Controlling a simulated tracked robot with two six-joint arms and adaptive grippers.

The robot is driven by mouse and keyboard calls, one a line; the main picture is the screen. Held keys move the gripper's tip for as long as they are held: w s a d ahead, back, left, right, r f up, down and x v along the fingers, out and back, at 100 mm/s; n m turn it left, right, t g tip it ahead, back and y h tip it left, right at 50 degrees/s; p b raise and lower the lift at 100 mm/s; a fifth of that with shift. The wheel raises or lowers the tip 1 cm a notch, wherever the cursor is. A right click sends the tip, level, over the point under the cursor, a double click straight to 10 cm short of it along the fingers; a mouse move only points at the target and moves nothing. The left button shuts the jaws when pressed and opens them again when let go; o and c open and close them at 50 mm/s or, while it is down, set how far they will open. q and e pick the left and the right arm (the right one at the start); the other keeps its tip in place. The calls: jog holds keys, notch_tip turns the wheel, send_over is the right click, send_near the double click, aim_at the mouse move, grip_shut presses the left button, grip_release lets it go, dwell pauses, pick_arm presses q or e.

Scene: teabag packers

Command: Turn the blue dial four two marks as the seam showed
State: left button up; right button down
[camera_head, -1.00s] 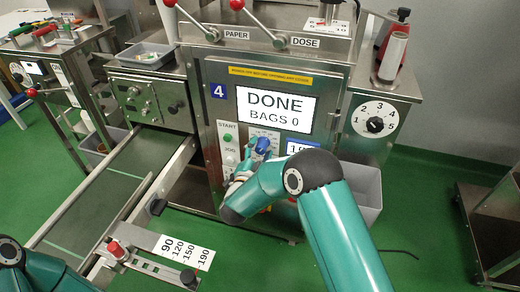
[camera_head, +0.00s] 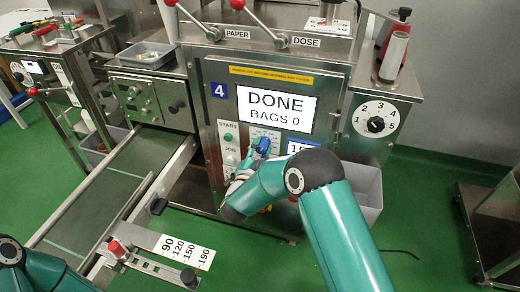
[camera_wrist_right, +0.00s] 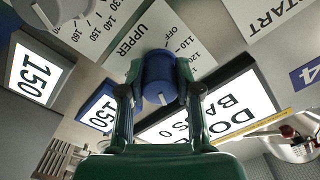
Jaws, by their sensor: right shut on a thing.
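The blue dial (camera_head: 262,146) is on the front panel of the machine marked 4, below the screen reading DONE, BAGS 0. In the right wrist view the blue dial (camera_wrist_right: 158,72) sits on a white scale plate (camera_wrist_right: 150,32) lettered UPPER, with OFF, 110 and 120 at one side. A pale mark shows on the dial's near edge. My right gripper (camera_wrist_right: 160,94) is shut on the dial, one finger on each side. In the head view my right arm partly hides the gripper and the panel. My left gripper is outside the view.
Green START (camera_head: 228,138) and JOG buttons are left of the dial. A grey bin (camera_head: 364,188) stands behind my right arm. A black knob (camera_head: 375,125) numbered 1 to 5 is at the right. A conveyor (camera_head: 125,180) runs at the left. Small displays read 150 in the wrist view.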

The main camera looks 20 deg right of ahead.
jog(key=shift+f, duration=0.1)
jog(key=shift+n+b, duration=0.35)
jog(key=shift+n, duration=0.75)
jog(key=n, duration=0.2)
jog(key=shift+d+n, duration=0.1)
jog(key=shift+n, duration=0.2)
jog(key=n, duration=0.2)
jog(key=shift+n, duration=2.3)
jog(key=c, duration=0.8)
grip_release()
